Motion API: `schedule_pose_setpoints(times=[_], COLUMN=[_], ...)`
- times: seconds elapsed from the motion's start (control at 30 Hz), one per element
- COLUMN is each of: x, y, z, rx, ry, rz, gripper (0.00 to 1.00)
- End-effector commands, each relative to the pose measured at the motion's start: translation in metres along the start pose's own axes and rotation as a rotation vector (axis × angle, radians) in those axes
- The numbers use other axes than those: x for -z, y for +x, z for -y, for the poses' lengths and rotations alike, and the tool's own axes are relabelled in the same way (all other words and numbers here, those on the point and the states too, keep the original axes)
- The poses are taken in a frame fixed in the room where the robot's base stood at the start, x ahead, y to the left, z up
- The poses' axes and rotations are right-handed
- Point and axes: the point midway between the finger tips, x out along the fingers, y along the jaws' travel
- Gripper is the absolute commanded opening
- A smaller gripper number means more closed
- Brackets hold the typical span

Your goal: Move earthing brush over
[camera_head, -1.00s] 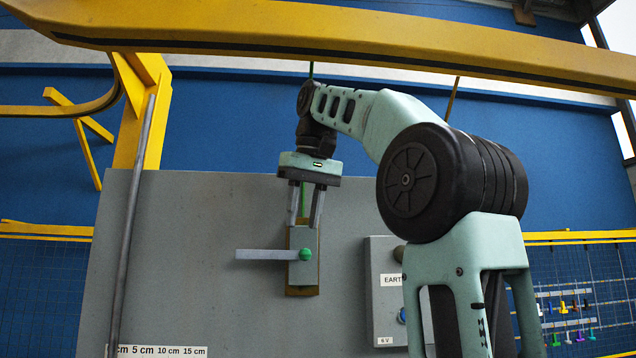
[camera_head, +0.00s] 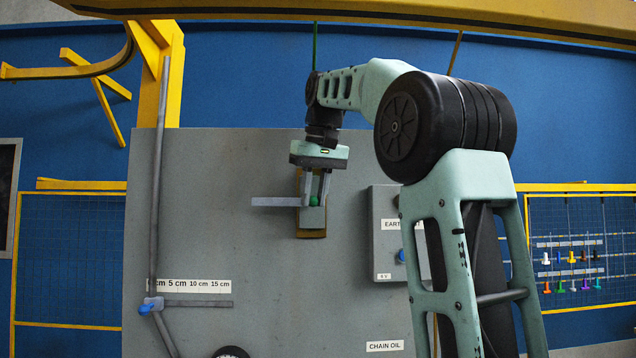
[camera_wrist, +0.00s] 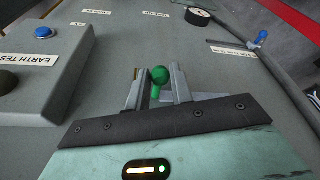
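The earthing brush appears to be the grey horizontal bar (camera_head: 279,202) with a green ball knob (camera_head: 314,201), on a dark yellow-brown backing plate (camera_head: 311,234) fixed to the grey panel. My gripper (camera_head: 315,204) points down from above with one finger on each side of the knob. In the wrist view the green knob (camera_wrist: 160,75) and its stem sit between the fingertips of my gripper (camera_wrist: 158,92). The fingers are apart, and I see no clear contact with the knob. My fingers partly hide the plate and the bar's right end.
A grey box with an EARTH label (camera_head: 385,250) and a blue button stands right of the brush. A grey pipe (camera_head: 158,190) runs down the panel's left, with a blue-handled valve (camera_head: 151,304) below. A yellow rail (camera_head: 360,22) crosses overhead.

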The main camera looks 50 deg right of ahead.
Motion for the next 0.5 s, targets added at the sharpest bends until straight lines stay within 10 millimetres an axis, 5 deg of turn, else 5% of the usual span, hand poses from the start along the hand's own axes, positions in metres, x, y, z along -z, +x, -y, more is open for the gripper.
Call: schedule_pose_setpoints(times=[0.5], x=[-0.008], y=[-0.004], z=[0.013], rx=[0.001], ry=[-0.004], rz=[-0.008], gripper=[0.10])
